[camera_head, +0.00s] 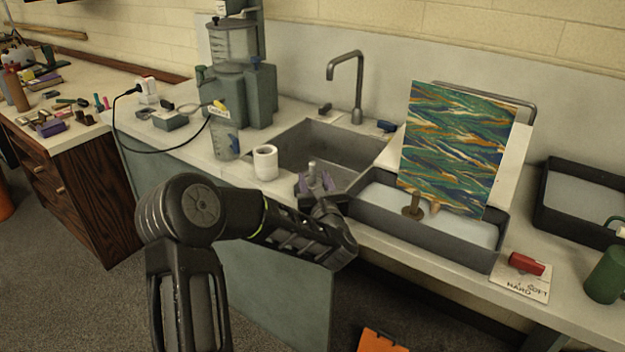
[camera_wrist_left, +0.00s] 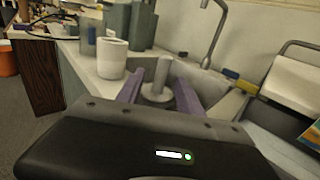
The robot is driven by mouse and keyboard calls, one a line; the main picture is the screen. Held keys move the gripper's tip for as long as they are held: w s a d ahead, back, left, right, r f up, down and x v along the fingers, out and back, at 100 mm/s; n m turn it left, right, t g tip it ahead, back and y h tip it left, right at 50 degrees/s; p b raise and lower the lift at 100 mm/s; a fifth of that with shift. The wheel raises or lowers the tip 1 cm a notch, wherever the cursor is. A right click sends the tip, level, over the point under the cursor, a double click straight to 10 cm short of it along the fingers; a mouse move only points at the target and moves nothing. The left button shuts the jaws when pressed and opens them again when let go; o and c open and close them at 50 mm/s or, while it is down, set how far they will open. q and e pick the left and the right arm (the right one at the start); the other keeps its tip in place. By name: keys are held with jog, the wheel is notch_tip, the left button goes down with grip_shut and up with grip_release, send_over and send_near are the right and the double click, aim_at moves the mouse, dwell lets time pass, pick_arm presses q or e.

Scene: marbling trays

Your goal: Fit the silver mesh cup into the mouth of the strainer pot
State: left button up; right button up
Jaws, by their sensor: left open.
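A small silver-grey piece (camera_head: 312,170) with an upright stem stands at the sink's front edge; I take it for the silver mesh cup, though no mesh can be made out. It also shows in the left wrist view (camera_wrist_left: 161,76), with a round flange at its foot. My left gripper (camera_head: 316,184) is open, its purple fingers on either side of this piece; contact cannot be told. A white round pot (camera_head: 265,163), probably the strainer pot, stands upright just left of it, and also shows in the left wrist view (camera_wrist_left: 112,60). My right gripper is out of view.
The sink basin (camera_head: 335,141) and tap (camera_head: 358,85) lie behind. A clear beaker (camera_head: 225,140) stands left of the white pot. A grey tray (camera_head: 425,243) with a marbled sheet (camera_head: 455,145) and a brown knobbed piece (camera_head: 412,209) is at right.

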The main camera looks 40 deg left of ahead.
pick_arm(q)
jog(key=shift+w+a, duration=0.1)
jog(key=shift+c, duration=0.2)
dwell(0.4)
grip_shut()
dwell(0.4)
